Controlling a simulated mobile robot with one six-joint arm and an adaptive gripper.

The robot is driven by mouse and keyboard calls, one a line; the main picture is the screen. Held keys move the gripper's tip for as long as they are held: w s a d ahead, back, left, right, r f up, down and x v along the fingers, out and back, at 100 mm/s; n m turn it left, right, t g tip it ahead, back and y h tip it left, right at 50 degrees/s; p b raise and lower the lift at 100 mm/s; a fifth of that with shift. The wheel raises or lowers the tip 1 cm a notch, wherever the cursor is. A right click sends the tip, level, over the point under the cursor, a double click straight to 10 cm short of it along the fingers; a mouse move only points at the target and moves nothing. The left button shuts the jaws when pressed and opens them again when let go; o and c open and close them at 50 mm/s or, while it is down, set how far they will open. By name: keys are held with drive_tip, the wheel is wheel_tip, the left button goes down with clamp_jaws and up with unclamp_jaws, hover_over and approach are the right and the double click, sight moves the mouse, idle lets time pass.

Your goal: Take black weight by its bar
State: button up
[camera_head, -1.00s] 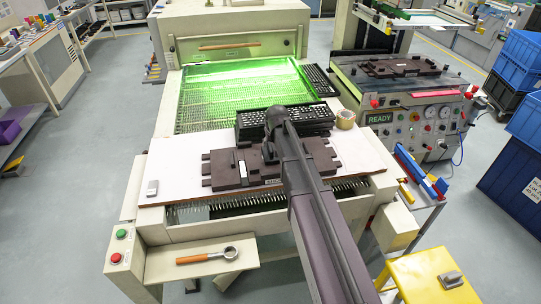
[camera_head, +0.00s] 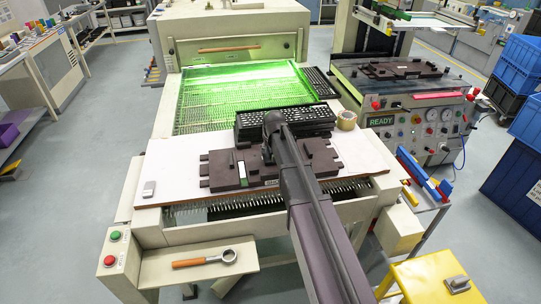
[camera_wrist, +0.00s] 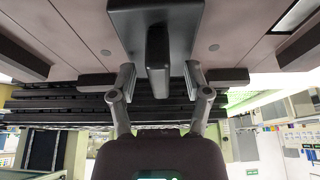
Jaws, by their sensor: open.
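The black weight (camera_wrist: 178,22) shows at the top of the wrist view, against the brown fixture (camera_wrist: 70,30). Its dark bar (camera_wrist: 158,58) stands out from its middle toward the camera. My gripper (camera_wrist: 159,82) is open, with one finger on each side of the bar and a visible gap on both sides. It holds nothing. In the head view my arm covers the weight, and the brown fixture (camera_head: 222,170) lies on the white board around that spot.
A wooden-handled tool (camera_head: 205,260) lies on the front shelf.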

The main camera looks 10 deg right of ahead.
clamp_jaws()
drive_tip(key=shift+w+r, duration=0.1)
idle(0.6)
drive_tip(key=shift+r+p, duration=1.8)
drive_tip(key=shift+p, duration=0.1)
drive_tip(key=s+d+r+p, duration=0.1)
drive_tip(key=s+d, duration=0.1)
drive_tip(key=s, duration=1.4)
drive_tip(key=shift+r, duration=0.1)
